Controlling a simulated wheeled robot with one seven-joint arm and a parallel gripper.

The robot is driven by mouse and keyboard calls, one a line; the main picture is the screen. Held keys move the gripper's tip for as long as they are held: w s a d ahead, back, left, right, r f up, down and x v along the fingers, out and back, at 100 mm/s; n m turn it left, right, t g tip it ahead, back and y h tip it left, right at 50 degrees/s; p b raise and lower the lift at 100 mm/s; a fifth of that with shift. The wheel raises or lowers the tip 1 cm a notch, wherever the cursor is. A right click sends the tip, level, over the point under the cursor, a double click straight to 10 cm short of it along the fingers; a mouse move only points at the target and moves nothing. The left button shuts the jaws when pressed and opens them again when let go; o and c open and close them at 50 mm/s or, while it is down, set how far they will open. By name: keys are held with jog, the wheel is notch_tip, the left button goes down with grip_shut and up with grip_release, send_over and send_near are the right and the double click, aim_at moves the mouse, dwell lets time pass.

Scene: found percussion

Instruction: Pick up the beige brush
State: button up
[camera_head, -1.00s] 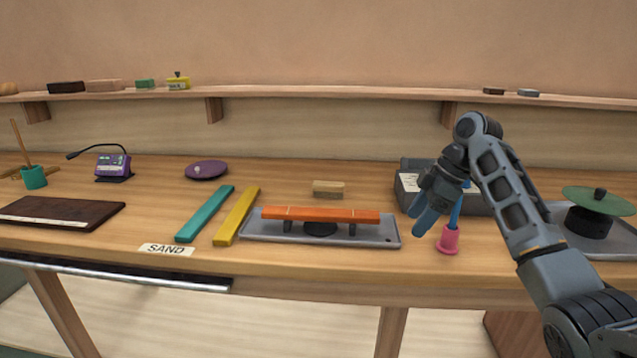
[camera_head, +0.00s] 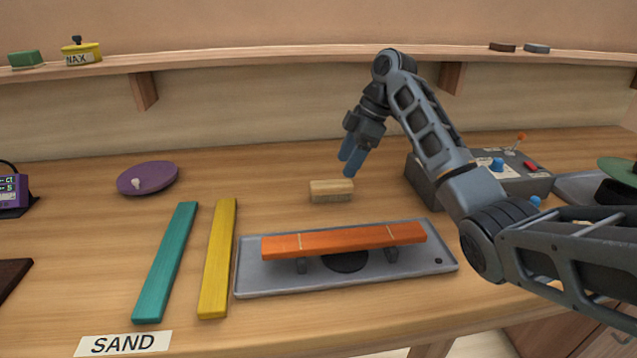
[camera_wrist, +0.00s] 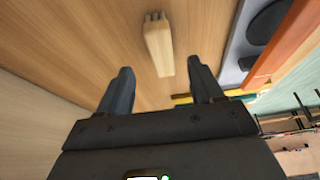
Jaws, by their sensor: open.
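The beige brush (camera_head: 331,191) is a small block lying on the wooden bench, behind the grey tray with the orange bar. It also shows in the wrist view (camera_wrist: 158,46), beyond the fingertips and between their lines. My gripper (camera_head: 350,165) is above the bench, just above and slightly right of the brush in the head view. Its two blue fingers are apart and empty, and they do not appear to touch the brush. In the wrist view the open fingers (camera_wrist: 158,72) point toward the brush.
A grey tray (camera_head: 447,265) carrying an orange bar (camera_head: 345,240) lies in front of the brush. Yellow (camera_head: 218,260) and teal (camera_head: 166,265) bars lie to the left, with a purple disc (camera_head: 148,178) behind. A grey control box (camera_head: 425,183) stands to the right. Bench left of the brush is clear.

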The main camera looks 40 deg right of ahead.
aim_at(336, 182)
jog(key=p+x, duration=0.1)
jog(key=x, duration=0.6)
jog(key=shift+w+a+f, duration=0.1)
jog(key=shift+a, duration=0.1)
jog(key=shift+c, duration=0.3)
